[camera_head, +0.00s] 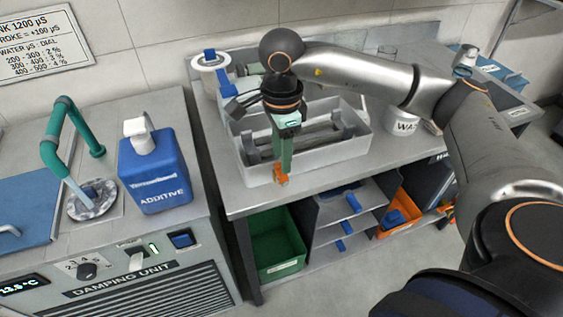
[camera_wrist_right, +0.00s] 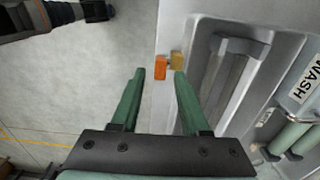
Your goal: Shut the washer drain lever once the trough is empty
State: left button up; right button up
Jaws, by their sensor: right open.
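The grey trough (camera_head: 252,172) of the washer stands on the metal bench, with grey bar-like parts inside. I cannot tell whether it holds liquid. A small orange piece, likely the drain lever (camera_head: 281,178), is at its front side. In the right wrist view the orange lever (camera_wrist_right: 160,68) sits beside a yellow-brown piece (camera_wrist_right: 177,60) by the trough (camera_wrist_right: 198,45). My right gripper (camera_head: 284,172) points down over the lever. In the wrist view its green fingers (camera_wrist_right: 160,74) are open, with the lever just beyond the gap between the tips. My left gripper is out of view.
Left of the trough stand a blue additive jug (camera_head: 155,180) and a green tap (camera_head: 58,125) on the damping unit (camera_head: 140,285). A white tub (camera_head: 405,120) is right of the trough. Below the bench are a green bin (camera_head: 275,240) and shelves (camera_head: 345,225).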

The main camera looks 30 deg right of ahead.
aim_at(282, 174)
jog(key=shift+f, duration=1.65)
grip_shut()
